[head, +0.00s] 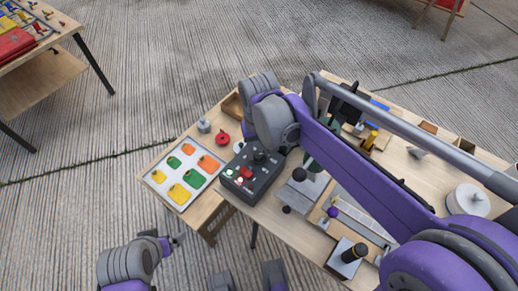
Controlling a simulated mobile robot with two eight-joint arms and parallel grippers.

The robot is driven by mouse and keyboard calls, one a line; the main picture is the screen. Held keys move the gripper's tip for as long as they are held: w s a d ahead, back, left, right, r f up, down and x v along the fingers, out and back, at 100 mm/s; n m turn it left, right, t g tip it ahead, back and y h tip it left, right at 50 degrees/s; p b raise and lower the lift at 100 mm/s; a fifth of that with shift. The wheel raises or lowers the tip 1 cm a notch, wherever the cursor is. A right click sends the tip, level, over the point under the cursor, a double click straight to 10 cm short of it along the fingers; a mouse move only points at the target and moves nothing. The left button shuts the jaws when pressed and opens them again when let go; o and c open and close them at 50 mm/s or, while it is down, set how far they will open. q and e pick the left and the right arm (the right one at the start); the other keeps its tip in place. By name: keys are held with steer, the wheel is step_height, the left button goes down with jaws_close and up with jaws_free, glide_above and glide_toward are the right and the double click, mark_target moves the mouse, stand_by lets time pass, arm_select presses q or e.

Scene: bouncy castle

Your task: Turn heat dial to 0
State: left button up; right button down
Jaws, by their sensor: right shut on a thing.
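A dark control box (245,185) stands on the wooden workbench near the middle of the head view. Its top has small red, white and green knobs or lights at the front left. A dark dial (261,157) is at the back of its top, and I take it as the heat dial. My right gripper (262,151) reaches down from above and is shut on this dial; the hand hides much of it, so its setting cannot be read. My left gripper (178,239) is low at the left, away from the bench and box; its fingers are too small to judge.
A white tray with green, orange and yellow pieces (157,177) lies left of the box. A red knob-like object (222,138) and a grey one (204,125) stand behind it. Black-handled tools (354,252) and a white round item (468,202) are at right. My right arm covers much of the bench.

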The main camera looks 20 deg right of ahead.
steer(key=n+p, duration=0.1)
steer(key=n, duration=0.2)
steer(key=n+p, duration=0.1)
steer(key=n, duration=0.8)
steer(key=shift+p, duration=0.35)
steer(key=n, duration=0.5)
steer(key=shift+p, duration=0.3)
steer(key=n, duration=0.9)
steer(key=shift+p, duration=0.3)
steer(key=n, duration=0.4)
steer(key=shift+n, duration=2.2)
